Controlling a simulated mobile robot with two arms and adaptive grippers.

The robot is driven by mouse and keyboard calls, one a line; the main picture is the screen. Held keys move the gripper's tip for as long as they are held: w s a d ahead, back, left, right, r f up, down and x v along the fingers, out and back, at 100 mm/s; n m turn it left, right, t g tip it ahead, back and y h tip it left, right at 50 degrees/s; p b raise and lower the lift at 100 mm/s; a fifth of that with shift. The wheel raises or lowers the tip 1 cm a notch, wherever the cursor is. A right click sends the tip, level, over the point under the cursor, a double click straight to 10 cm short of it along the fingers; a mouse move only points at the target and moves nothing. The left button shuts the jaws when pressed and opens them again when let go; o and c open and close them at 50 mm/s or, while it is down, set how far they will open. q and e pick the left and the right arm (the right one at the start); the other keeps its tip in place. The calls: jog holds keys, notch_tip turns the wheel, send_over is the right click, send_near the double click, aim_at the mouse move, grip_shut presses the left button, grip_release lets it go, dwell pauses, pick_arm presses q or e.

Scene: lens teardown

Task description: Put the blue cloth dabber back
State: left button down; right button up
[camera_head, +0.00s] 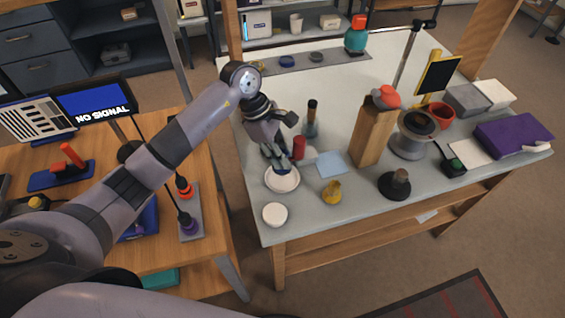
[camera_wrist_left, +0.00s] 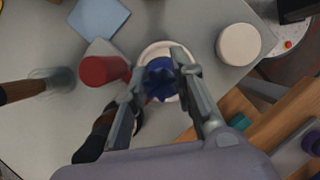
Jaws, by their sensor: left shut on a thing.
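The blue cloth dabber (camera_wrist_left: 160,82) is between the fingers of my left gripper (camera_wrist_left: 160,70), which is shut on it. In the head view my left gripper (camera_head: 280,158) points down over a white round dish (camera_head: 284,184) near the grey table's left edge. The dabber shows there only as a small dark blue patch (camera_head: 283,171) at the fingertips. In the left wrist view the dish (camera_wrist_left: 152,50) shows behind the dabber. I cannot tell whether the dabber touches the dish. My right gripper is not in view.
A red cylinder (camera_head: 298,147) stands close beside my left gripper. A white round lidded jar (camera_head: 275,215) is in front of the dish.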

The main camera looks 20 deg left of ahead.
pick_arm(q)
notch_tip(320, 180, down, 5)
jog(key=shift+r+p, duration=0.2)
jog(key=shift+p, duration=0.1)
jog(key=shift+f, duration=0.15)
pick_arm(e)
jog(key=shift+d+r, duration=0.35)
pick_arm(q)
jog(key=shift+f, duration=0.15)
jog(key=c, duration=1.4)
grip_release()
jog(key=shift+o, duration=0.2)
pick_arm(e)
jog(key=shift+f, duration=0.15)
pick_arm(q)
jog(key=shift+r, duration=0.3)
jog(key=b+v, duration=0.2)
jog(key=v, duration=0.9)
jog(key=shift+a+r, duration=0.2)
jog(key=shift+r, duration=0.15)
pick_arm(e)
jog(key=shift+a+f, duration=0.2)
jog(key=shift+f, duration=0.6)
